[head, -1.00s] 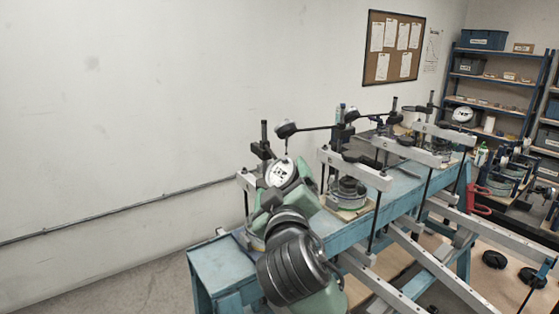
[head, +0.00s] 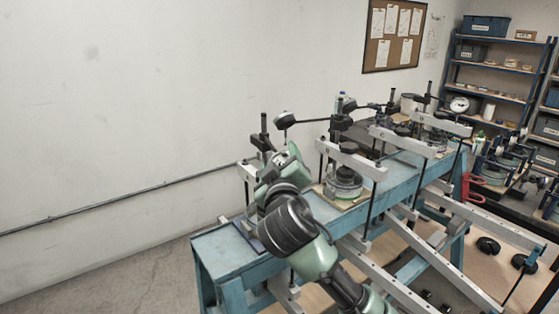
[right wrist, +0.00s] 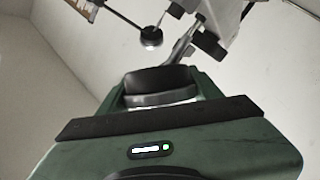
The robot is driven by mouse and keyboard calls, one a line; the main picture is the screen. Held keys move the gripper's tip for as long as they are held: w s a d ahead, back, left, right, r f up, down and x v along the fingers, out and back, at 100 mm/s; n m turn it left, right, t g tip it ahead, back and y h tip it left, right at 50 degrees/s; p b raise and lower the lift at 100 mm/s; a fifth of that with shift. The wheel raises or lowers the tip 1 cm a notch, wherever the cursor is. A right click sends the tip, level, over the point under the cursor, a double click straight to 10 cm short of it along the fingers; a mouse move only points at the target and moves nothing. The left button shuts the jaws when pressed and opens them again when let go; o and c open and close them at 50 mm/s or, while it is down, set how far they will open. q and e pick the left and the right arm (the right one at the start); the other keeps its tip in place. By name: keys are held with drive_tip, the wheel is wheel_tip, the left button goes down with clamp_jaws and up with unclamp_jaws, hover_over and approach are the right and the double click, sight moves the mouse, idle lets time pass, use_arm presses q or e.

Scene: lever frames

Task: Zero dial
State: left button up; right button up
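A dial gauge with a white face (head: 460,104) shows at the far end of the bench. A dark gauge (head: 284,120), seen from its side or back, hangs on a horizontal rod above the nearer station. My right gripper (head: 282,158) is at the near end of the bench, beside the nearest post and in front of that station's parts. Its fingertips are hidden in the head view, and the dial there is covered. In the right wrist view, a dark round gauge head (right wrist: 150,38) on a rod shows beyond my green gripper body. My left gripper is out of view.
The blue bench (head: 222,250) carries several lever frames with grey beams (head: 350,158), posts and round weights (head: 344,182). Long grey levers (head: 460,268) slope out on the right. The wall side at left is free.

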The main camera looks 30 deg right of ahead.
drive_tip(key=c, duration=0.3)
drive_tip(key=shift+c, duration=0.2)
idle(0.8)
drive_tip(key=o, duration=1.4)
drive_tip(key=shift+b+v, duration=1.65)
drive_tip(key=shift+v, duration=2.2)
drive_tip(key=shift+d+f, duration=0.1)
